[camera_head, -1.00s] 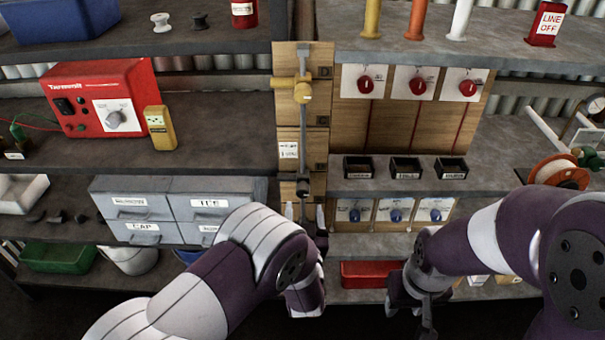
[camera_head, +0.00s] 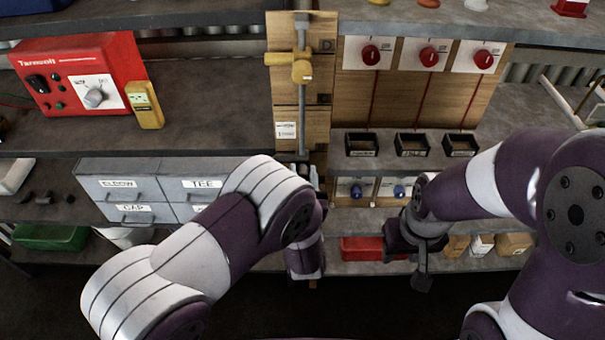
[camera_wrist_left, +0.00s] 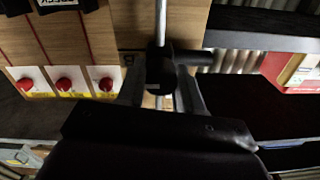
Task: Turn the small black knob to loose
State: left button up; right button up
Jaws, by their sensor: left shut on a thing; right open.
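The small black knob (camera_wrist_left: 160,75) shows in the left wrist view, on a thin vertical metal rod in front of a wooden board. The fingers of my left gripper (camera_wrist_left: 160,98) are on both sides of it, shut on it. Its marking, if any, is too dark to read. In the head view my left gripper (camera_head: 314,176) points up at the lower part of the board (camera_head: 287,95), and my own arm hides the knob. My right gripper (camera_head: 410,262) is open and empty, low in front of the shelves at the right.
A yellow fitting (camera_head: 302,70) is on the rod above. A white label (camera_head: 286,130) is on the board. Red knobs (camera_head: 428,57), black trays (camera_head: 412,145) and blue knobs (camera_head: 399,191) are to the right. Grey drawers (camera_head: 145,188) stand to the left, below a red box (camera_head: 80,75).

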dwell(0.3)
pick_arm(q)
jog(key=n+b, duration=0.3)
jog(key=n, duration=0.1)
jog(key=shift+f+n, duration=0.1)
jog(key=shift+n, duration=0.3)
jog(key=n+b, duration=0.3)
jog(key=n, duration=0.1)
jog(key=shift+f+n, duration=0.1)
jog(key=shift+n, duration=0.2)
jog(key=n+b, duration=0.5)
jog(key=shift+a+h, duration=0.1)
jog(key=shift+h, duration=0.2)
jog(key=n+b, duration=0.2)
jog(key=shift+b, duration=0.35)
jog(key=shift+n+b, duration=0.45)
jog(key=shift+n, duration=0.25)
